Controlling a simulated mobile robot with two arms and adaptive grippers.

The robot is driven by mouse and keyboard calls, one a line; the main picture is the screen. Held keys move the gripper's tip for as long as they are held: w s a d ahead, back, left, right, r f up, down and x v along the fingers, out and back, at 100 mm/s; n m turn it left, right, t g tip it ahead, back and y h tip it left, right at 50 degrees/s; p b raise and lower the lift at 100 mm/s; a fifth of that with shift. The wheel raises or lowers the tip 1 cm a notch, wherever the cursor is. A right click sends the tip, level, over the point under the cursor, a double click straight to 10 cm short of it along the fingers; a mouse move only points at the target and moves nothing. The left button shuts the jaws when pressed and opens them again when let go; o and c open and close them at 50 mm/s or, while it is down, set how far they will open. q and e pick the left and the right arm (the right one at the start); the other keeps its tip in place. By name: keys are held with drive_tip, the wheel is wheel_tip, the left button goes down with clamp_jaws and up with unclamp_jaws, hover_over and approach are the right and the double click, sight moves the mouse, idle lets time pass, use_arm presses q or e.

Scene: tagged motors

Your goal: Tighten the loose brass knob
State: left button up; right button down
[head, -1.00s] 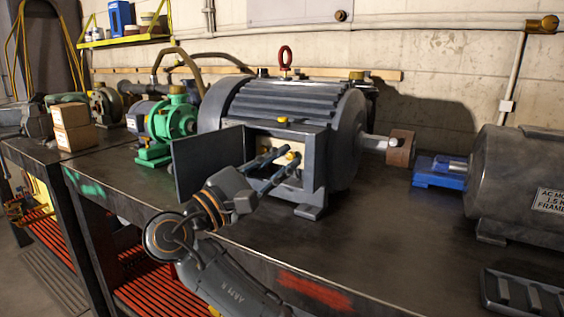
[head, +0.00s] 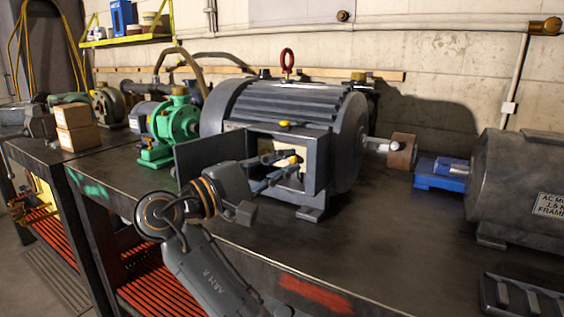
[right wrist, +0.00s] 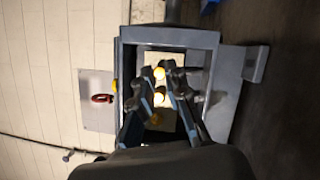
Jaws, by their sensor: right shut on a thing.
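The big grey motor (head: 275,100) stands on the bench with its terminal box (head: 318,165) open at the front. Inside, a yellow brass knob (head: 292,160) shows against a pale panel. My right gripper (head: 291,164) reaches into the box from the front, its fingers shut on a brass knob. The fingers hide part of the panel. My left gripper is not in view.
The box's door (head: 209,160) stands open left of my wrist. A green pump (head: 174,122) and cardboard boxes (head: 76,125) are at left. A blue vise-like block (head: 440,173), another grey motor (head: 520,185) and a black tray (head: 520,295) are at right. The bench between is clear.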

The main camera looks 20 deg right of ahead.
drive_tip(key=shift+r+m+g, duration=0.1)
drive_tip(key=shift+m+g, duration=0.2)
drive_tip(key=shift+m, duration=0.1)
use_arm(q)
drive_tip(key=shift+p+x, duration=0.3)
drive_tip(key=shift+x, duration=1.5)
use_arm(e)
drive_tip(key=shift+m+y, duration=0.5)
drive_tip(key=shift+m, duration=0.4)
drive_tip(key=c, duration=1.6)
unclamp_jaws()
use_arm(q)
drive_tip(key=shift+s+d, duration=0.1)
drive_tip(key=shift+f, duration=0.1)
